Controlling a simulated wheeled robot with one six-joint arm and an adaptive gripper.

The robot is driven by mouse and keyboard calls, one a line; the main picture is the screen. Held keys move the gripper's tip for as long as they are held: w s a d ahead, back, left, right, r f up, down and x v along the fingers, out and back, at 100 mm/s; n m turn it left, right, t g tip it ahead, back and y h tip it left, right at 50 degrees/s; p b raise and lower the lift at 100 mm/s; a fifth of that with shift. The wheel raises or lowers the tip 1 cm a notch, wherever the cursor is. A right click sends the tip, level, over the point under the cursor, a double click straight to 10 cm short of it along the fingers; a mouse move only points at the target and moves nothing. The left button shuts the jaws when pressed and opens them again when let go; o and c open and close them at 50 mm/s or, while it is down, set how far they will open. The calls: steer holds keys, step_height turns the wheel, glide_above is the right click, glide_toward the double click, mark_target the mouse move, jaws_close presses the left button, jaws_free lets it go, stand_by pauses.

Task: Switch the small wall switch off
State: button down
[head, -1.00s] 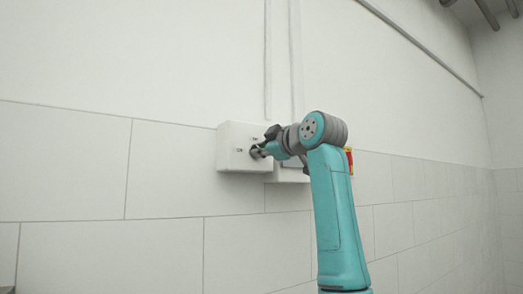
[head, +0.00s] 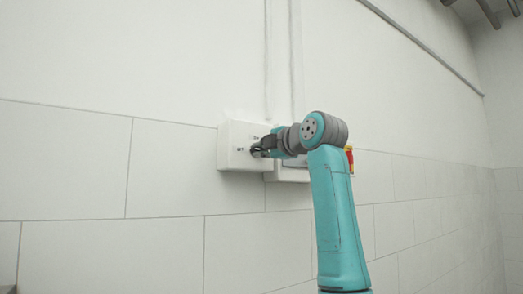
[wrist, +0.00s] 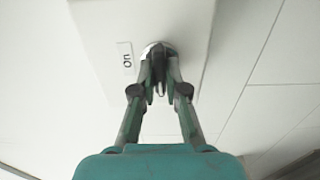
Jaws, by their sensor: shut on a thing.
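The small wall switch is a white box (head: 236,160) on the wall in the head view, with a dark round knob (head: 255,151) and small printed marks on its face. In the wrist view, the box face (wrist: 185,22) carries an "On" label (wrist: 126,56) left of the knob's pale round base (wrist: 148,47). My gripper (head: 262,149) is at the knob, partly covering it. In the wrist view, both fingers of my gripper (wrist: 160,76) meet at the knob and are shut on it. The fingers hide most of the knob, so its pointing direction cannot be told.
A second white box (head: 288,174) sits right of the switch box, partly behind my arm. A red and yellow item (head: 349,160) shows behind my arm. Vertical conduits (head: 267,75) run up the wall above the boxes. The wall left of the switch is clear.

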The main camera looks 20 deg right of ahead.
stand_by(0.4)
steer(key=c, duration=1.2)
jaws_free()
steer(key=shift+a, duration=0.1)
steer(key=v, duration=1.2)
